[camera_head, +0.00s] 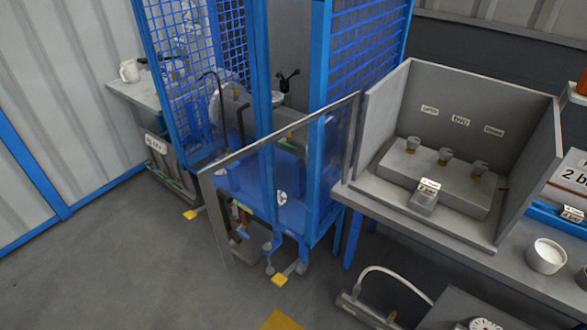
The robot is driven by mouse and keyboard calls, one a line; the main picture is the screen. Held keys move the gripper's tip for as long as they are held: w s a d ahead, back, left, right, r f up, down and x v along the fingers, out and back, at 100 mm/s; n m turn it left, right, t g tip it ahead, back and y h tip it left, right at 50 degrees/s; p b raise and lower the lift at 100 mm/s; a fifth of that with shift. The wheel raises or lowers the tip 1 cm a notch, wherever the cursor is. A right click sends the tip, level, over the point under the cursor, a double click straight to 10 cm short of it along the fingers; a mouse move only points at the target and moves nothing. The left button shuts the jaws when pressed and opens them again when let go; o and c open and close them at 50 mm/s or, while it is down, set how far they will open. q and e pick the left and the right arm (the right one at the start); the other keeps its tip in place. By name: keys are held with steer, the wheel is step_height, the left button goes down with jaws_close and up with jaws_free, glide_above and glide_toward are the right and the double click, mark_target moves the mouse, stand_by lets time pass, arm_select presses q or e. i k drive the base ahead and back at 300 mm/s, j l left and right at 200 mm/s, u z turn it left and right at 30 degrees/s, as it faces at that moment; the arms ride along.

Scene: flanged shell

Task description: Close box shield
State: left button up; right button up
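A clear shield panel (338,135) with a thin grey frame stands upright at the centre of the head view. Its right edge is beside the left wall of a grey box (382,112), and it extends left across the front of the blue cage. Whether the two are joined is not clear. The box sits on the table at the right. Its front is uncovered, so the grey block (447,182) with several knobs inside shows plainly. The shield's lower part is hard to make out against the blue machine. Neither gripper is in view.
A blue mesh cage (365,50) stands behind the shield. A white cup (546,256) is on the table (450,258) right of the box. Grey equipment with a white hose (398,277) is at the bottom right. The floor (130,265) at left is clear.

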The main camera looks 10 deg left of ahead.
mark_target(215, 201)
steer(key=i+j+z, duration=0.15)
steer(key=j+z, duration=0.25)
steer(key=j, duration=0.3)
steer(key=j+z, duration=0.4)
steer(key=j, duration=0.25)
steer(key=j+z, duration=0.4)
steer(key=j, duration=0.3)
steer(key=i+j+z, duration=0.35)
steer(key=j+z, duration=0.15)
steer(key=j, duration=0.15)
steer(key=i+j+z, duration=0.2)
steer(key=j, duration=0.2)
steer(key=k, duration=0.05)
